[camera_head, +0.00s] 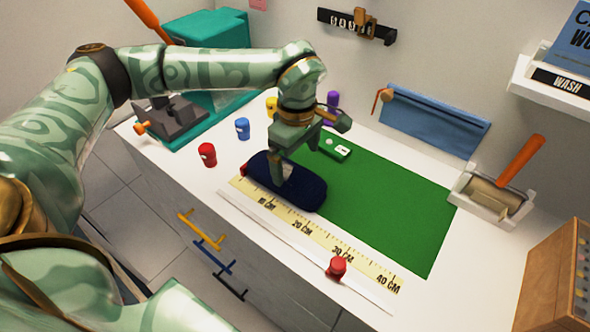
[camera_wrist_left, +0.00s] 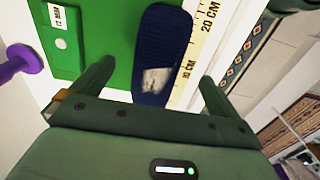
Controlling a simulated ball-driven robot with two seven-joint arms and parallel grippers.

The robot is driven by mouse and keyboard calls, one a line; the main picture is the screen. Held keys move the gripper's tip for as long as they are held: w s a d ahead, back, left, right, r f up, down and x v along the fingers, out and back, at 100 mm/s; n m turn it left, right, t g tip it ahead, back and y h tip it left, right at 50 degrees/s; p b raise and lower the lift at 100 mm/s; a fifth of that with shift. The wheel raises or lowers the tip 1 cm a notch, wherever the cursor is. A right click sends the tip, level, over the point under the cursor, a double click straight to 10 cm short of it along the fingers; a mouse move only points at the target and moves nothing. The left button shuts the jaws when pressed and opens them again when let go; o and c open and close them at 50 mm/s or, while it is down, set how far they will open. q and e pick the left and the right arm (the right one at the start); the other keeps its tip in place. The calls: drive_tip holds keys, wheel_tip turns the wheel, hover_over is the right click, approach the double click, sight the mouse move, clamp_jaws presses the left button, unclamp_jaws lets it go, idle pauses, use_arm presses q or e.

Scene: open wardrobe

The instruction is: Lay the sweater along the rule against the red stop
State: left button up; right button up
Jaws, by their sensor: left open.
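The dark navy sweater (camera_head: 308,194), a folded oval bundle, lies on the green mat along the low-number end of the yellow rule (camera_head: 322,240). A small red stop (camera_head: 243,170) shows at the sweater's left end; I cannot tell whether they touch. My left gripper (camera_head: 295,160) is open above the sweater, one finger in front of it. In the left wrist view the sweater (camera_wrist_left: 165,40) shows between and beyond the open fingers (camera_wrist_left: 155,84), with a pale patch on its near end. The rule (camera_wrist_left: 205,30) runs beside it. My right gripper is not in view.
The green mat (camera_head: 390,205) is bare to the right. A red spool-like piece (camera_head: 336,267) stands on the rule's far part. Red (camera_head: 207,154) and blue (camera_head: 242,128) pieces stand left. A roller holder (camera_head: 497,195) and wooden box (camera_head: 555,275) stand right.

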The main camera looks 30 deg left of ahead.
use_arm(q)
wheel_tip(320, 180, up, 8)
drive_tip(key=p, duration=0.1)
drive_tip(key=shift+r+p, duration=0.25)
drive_tip(key=shift+p, duration=0.15)
